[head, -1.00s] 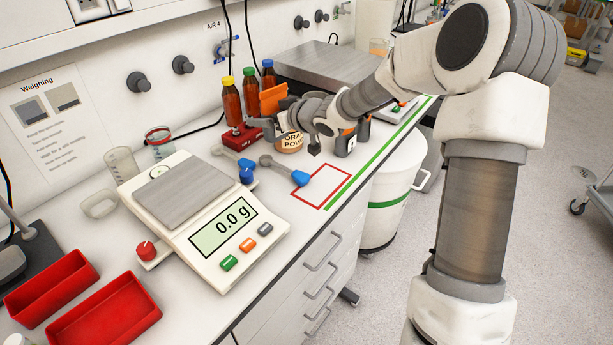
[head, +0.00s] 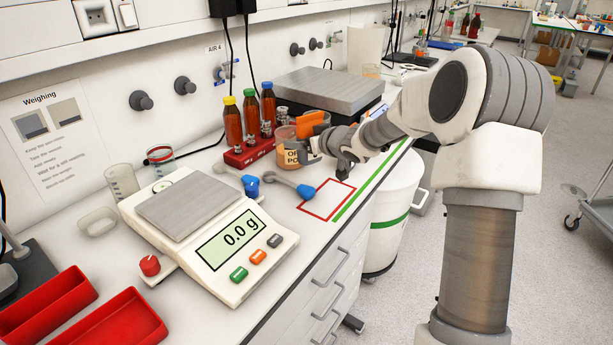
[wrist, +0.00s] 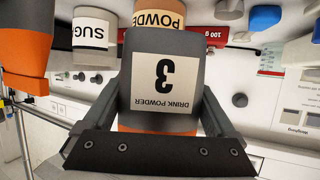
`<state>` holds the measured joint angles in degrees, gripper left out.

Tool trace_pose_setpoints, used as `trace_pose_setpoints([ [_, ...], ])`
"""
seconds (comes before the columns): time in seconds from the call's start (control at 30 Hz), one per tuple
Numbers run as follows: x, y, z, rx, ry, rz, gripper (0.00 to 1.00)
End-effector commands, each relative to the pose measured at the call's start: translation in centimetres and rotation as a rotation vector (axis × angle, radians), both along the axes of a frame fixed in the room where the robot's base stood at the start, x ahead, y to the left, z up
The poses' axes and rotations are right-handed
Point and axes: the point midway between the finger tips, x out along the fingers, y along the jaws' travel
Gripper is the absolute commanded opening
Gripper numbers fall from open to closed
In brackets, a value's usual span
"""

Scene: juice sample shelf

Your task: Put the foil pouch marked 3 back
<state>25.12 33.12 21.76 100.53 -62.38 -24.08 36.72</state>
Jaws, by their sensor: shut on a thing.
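The foil pouch marked 3 (wrist: 188,123) fills the middle of the wrist view. It is dark grey with an orange end, and its white "DRINK POWDER" label reads upside down there. My gripper (head: 326,143) is shut on it, one finger at each side. I cannot tell whether the pouch touches the bench. Another grey and orange item (wrist: 24,45) is close beside it in the wrist view.
A red rack (head: 250,153) with several brown bottles stands left of the tub. A blue-ended scoop (head: 305,191) lies by an empty red outline (head: 326,215). The scale (head: 230,240) reads 0.0 g. A steel-topped unit (head: 330,88) stands behind. "SUG" shows on a jar (wrist: 92,50).

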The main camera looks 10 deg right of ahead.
Motion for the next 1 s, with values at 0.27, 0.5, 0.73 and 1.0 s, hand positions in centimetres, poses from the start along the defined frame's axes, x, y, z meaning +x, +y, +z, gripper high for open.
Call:
trace_pose_setpoints([
  [0.27,0.0,0.1,-3.0,0.001,-0.001,0.002,0.08],
  [0.5,0.0,0.1,-6.8,0.001,-0.001,0.002,0.08],
  [0.73,0.0,0.1,-6.8,0.0,-0.002,0.001,0.08],
  [1.0,0.0,0.1,-7.2,0.001,-0.001,0.001,1.0],
])
